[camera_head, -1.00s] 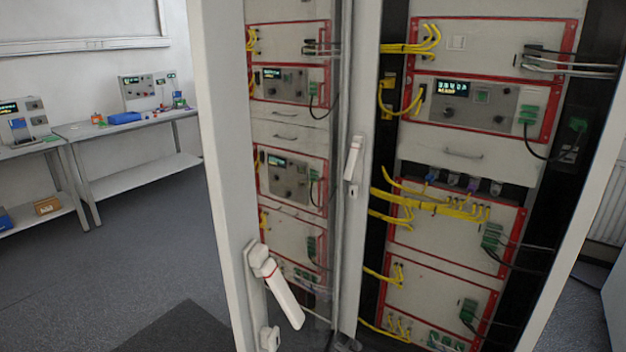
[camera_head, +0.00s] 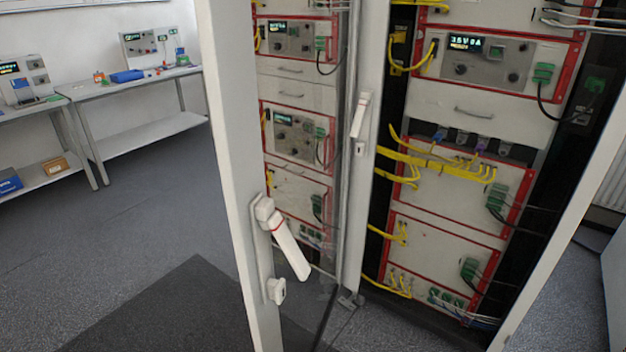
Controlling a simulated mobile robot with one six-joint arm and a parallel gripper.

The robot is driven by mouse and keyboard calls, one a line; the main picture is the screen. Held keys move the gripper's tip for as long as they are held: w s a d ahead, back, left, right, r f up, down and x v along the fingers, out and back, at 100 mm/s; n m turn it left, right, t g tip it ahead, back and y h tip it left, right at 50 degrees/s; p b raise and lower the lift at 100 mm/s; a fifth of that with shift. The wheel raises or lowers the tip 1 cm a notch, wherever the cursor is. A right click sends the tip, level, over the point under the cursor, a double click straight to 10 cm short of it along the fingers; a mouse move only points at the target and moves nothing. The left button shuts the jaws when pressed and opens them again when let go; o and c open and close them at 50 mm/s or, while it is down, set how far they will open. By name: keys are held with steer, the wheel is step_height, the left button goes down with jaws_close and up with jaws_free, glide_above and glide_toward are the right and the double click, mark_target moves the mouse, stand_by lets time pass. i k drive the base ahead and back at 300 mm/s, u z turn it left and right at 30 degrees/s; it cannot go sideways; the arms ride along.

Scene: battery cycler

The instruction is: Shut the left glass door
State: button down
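The left glass door (camera_head: 233,165) stands open in the head view, swung out toward me. Its light grey frame edge runs from the top to the bottom of the picture. Its white handle (camera_head: 290,251) is tilted out from the frame, with a small lock piece (camera_head: 275,291) below it. The left cabinet's instruments show through or behind the door. My gripper is not in view.
A grey post with a second white handle (camera_head: 360,117) stands right of the open door. The right cabinet (camera_head: 455,190) shows cabled instruments. Benches (camera_head: 140,82) with devices stand at the back left. A dark mat (camera_head: 165,310) lies on the open floor at left.

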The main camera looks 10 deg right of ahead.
mark_target(225, 33)
steer(key=z, duration=0.1)
steer(key=k, duration=1.55)
steer(key=u, duration=1.05)
steer(key=i, duration=1)
steer(key=u, duration=0.05)
